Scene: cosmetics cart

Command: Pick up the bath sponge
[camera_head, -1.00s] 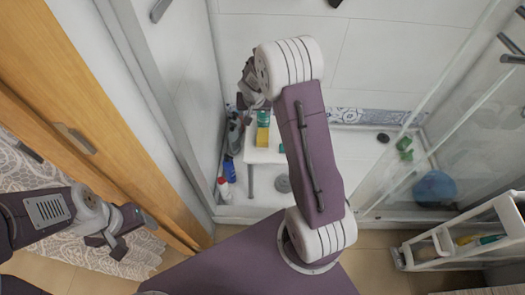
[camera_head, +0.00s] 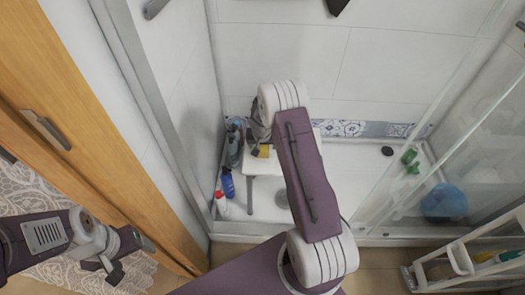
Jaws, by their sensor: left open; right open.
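A small yellow block (camera_head: 264,151), which may be the bath sponge, sits on the white stool (camera_head: 262,166) in the shower; it is small and partly covered. My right gripper (camera_head: 256,140) is open just above it, at the stool's back left. I cannot tell whether they touch. The wrist hides much of the fingers. My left gripper (camera_head: 131,261) is open and empty at the lower left, outside the shower.
Blue (camera_head: 228,183) and white-red (camera_head: 220,201) bottles stand left of the stool. Green pieces (camera_head: 408,160) and a round blue thing (camera_head: 445,203) lie at the right, near the glass panel. A white rack (camera_head: 462,260) stands front right.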

